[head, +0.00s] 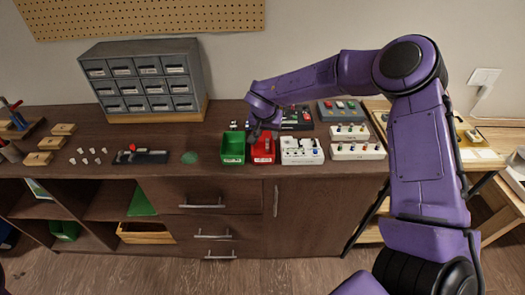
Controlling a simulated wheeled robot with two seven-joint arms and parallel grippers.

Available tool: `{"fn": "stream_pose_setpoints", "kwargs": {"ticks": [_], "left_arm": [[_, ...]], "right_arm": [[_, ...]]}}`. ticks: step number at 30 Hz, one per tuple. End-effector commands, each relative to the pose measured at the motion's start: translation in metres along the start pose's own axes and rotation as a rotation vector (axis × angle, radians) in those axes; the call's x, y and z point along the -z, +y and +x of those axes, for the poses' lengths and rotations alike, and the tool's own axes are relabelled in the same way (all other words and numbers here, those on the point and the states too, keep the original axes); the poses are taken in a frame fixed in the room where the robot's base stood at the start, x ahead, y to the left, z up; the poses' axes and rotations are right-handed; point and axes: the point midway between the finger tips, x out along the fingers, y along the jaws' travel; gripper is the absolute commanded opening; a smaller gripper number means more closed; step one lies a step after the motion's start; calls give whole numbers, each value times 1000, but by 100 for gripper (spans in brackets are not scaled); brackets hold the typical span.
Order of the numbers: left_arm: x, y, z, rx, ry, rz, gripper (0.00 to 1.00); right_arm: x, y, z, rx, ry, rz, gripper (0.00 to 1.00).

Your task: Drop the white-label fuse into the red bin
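The red bin (262,156) is a small open box on the brown workbench, right beside a green bin (233,150). My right gripper (260,135) reaches in from the right, points down, and is over the back part of the red bin. It hides part of the bin's opening. Its fingers are small and dark here, so I cannot tell whether they are open or shut or hold anything. I cannot make out the white-label fuse. My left gripper is not in view.
White pedal-like boxes (302,151) stand just right of the red bin, with more boxes behind. A grey drawer cabinet (145,80) stands at the back left. A dark tray (140,157) and small white parts (88,155) lie left. The bench between cabinet and green bin is mostly clear.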

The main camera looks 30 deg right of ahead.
Motion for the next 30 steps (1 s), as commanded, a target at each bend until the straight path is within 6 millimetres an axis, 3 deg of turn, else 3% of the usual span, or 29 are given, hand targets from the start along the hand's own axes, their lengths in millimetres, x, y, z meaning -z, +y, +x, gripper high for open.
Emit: {"fn": "stream_pose_setpoints", "kwargs": {"ticks": [5, 18, 22, 30], "left_arm": [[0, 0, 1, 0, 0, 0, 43], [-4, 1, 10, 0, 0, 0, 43], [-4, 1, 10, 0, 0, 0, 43], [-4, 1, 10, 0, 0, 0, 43]], "right_arm": [[0, 0, -5, 1, 0, 1, 43], [0, 0, -94, 1, 1, 1, 43], [0, 0, -104, -1, -1, 1, 43], [0, 0, -105, -1, -1, 0, 43]]}}
